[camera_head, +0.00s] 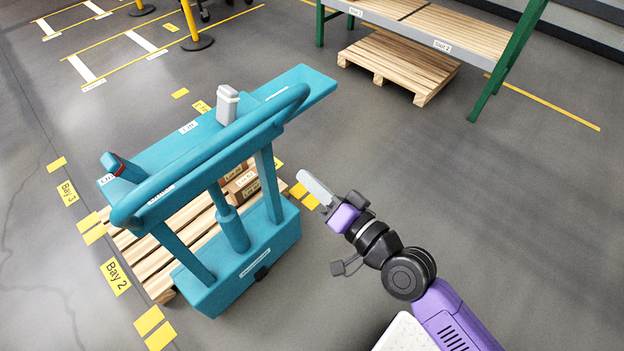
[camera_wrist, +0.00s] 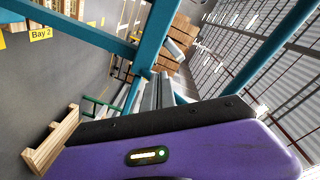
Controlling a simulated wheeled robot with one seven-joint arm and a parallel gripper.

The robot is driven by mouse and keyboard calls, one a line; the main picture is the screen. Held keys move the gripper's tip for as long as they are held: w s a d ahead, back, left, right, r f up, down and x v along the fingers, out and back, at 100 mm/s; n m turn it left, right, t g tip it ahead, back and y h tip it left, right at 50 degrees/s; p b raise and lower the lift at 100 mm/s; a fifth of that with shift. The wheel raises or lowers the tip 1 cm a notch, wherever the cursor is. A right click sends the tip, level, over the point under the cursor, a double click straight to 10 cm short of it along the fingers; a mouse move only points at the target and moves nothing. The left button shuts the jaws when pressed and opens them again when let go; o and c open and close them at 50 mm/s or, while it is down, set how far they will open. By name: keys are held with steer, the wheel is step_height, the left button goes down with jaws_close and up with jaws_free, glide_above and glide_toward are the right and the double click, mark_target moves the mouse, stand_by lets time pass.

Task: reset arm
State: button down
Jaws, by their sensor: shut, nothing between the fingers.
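My gripper (camera_head: 318,188) is in the middle of the head view, at the end of my black and purple arm. It is shut with nothing between its fingers. It is held in the air to the right of a teal lift machine (camera_head: 232,232), apart from it as far as the head view shows. In the wrist view my gripper's grey fingers (camera_wrist: 163,90) lie close together. Teal bars of the machine (camera_wrist: 155,35) fill the upper part of that view.
The lift has a curved handle and stands over a wooden pallet (camera_head: 150,270) with boxes (camera_head: 242,185). A second pallet (camera_head: 400,65) lies by a green-legged shelf (camera_head: 490,95) at the back. Floor label Bay 2 (camera_head: 116,277) is left. The floor on the right is clear.

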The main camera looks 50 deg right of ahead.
steer(key=shift+d, duration=0.1)
stand_by(0.3)
steer(key=s+a+r+n+g+y+p, duration=0.1)
steer(key=s+a+n, duration=0.3)
steer(key=s, duration=0.7)
steer(key=s+a+r+n+g+p, duration=0.1)
steer(key=s+a+n, duration=0.4)
steer(key=s, duration=0.7)
steer(key=r+n, duration=0.1)
steer(key=n, duration=0.1)
steer(key=shift+s+a+n+g+y, duration=0.15)
steer(key=shift+a+n+g+y, duration=0.05)
steer(key=shift+n+g+y, duration=0.2)
